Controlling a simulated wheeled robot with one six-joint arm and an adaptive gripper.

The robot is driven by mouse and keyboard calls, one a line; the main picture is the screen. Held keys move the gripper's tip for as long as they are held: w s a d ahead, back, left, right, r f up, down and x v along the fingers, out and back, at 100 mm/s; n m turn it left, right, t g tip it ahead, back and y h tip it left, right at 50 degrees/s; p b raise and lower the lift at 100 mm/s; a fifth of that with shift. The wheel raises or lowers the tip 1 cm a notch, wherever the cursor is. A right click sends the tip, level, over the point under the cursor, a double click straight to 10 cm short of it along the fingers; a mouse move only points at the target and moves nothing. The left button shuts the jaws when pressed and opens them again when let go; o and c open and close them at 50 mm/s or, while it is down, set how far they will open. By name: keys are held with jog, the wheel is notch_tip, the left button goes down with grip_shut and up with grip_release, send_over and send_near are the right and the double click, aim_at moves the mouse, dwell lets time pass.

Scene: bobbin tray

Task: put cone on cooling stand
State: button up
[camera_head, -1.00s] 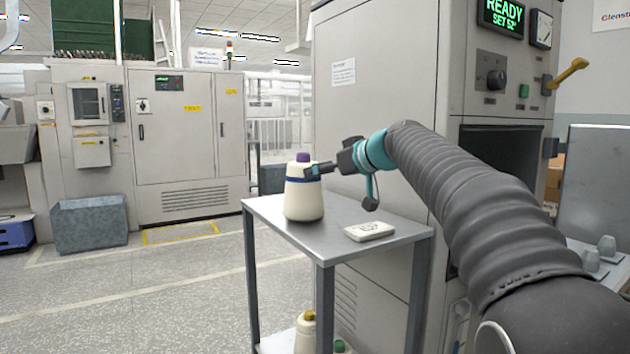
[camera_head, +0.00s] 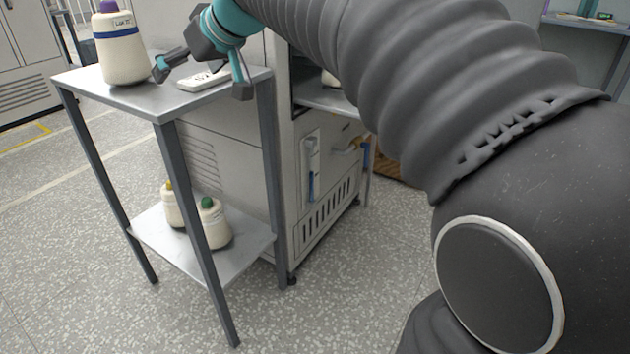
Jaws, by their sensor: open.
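A cream cone (camera_head: 123,55) with a purple tip and a dark blue band stands upright on the top shelf of a grey metal stand (camera_head: 165,104). The cone's label faces me. My gripper (camera_head: 160,69) is open and empty, just right of the cone's lower body and low over the top shelf. A small gap seems to lie between the fingers and the cone. Part of my gripper's far side is hard to make out.
A flat white device (camera_head: 205,79) lies on the top shelf beneath my gripper. Two more cones, one yellow-tipped (camera_head: 172,205) and one green-tipped (camera_head: 213,224), stand on the lower shelf. A grey machine cabinet (camera_head: 325,190) stands close behind. The floor at left is clear.

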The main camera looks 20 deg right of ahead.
jog(key=s+d+f+m+g+h, duration=0.1)
jog(key=s+d+f+h, duration=0.1)
jog(key=s+f, duration=0.6)
jog(key=s+d+f+m+g+h, duration=0.1)
jog(key=s+d+f+m+h, duration=0.1)
jog(key=s+d+f, duration=0.3)
jog(key=s+d+f+m+g+h, duration=0.1)
jog(key=s+d+f, duration=0.3)
jog(key=s+f, duration=0.8)
jog(key=s+m+h, duration=0.1)
jog(key=s, duration=0.2)
jog(key=shift+s+d, duration=0.15)
jog(key=shift+s, duration=0.05)
